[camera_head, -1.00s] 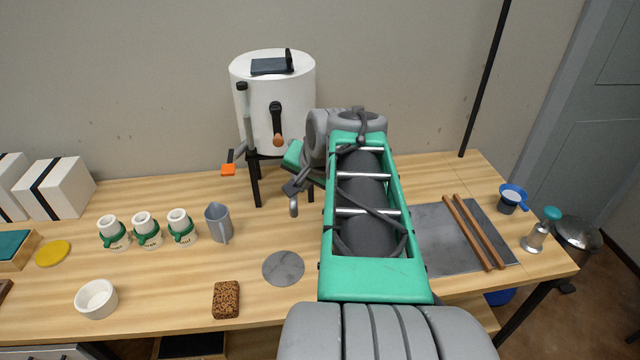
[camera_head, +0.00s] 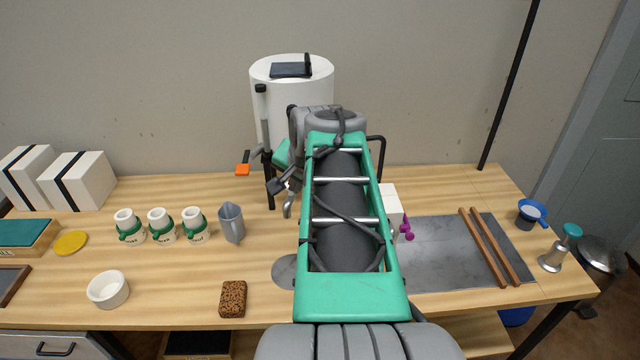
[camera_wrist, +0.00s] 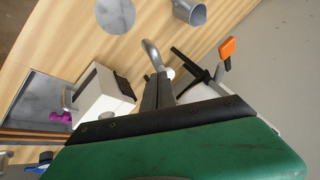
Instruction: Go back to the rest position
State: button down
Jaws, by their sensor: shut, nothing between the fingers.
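My gripper (camera_wrist: 157,88) shows in the wrist view as dark grey fingers pressed together, shut and empty, above the table. A curved grey metal piece appears beside the fingertips; I cannot tell whether it belongs to the gripper. In the head view my green and grey arm reaches over the middle of the table, and the gripper end is mostly hidden behind it. The white tank (camera_head: 292,90) on its dark stand is behind the arm. A white box (camera_head: 391,208) with a purple knob (camera_head: 407,230) is partly hidden to the arm's right.
The wooden table (camera_head: 160,275) holds three white cups (camera_head: 161,226), a grey pitcher (camera_head: 231,223), a brown sponge (camera_head: 233,298), a white bowl (camera_head: 108,289) and a grey slab (camera_head: 440,260) with two wooden sticks (camera_head: 488,247). The wall is behind.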

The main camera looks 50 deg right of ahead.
jog(key=v, duration=0.7)
jog(key=w+a+n+t, duration=0.1)
jog(key=w+a+n, duration=0.2)
jog(key=w+a, duration=0.4)
jog(key=s+a+f+n+g+y, duration=0.1)
jog(key=s+a+f+n, duration=0.3)
jog(key=a+f, duration=0.4)
jog(key=s+a+f+n+g+y, duration=0.2)
jog(key=s+a+f+n, duration=0.2)
jog(key=a+f+n, duration=0.3)
jog(key=a+f, duration=0.1)
jog(key=a, duration=0.2)
jog(key=shift+s+f+n+g, duration=0.25)
jog(key=shift+f+n+g, duration=0.05)
jog(key=shift+g, duration=0.1)
jog(key=shift+d, duration=0.1)
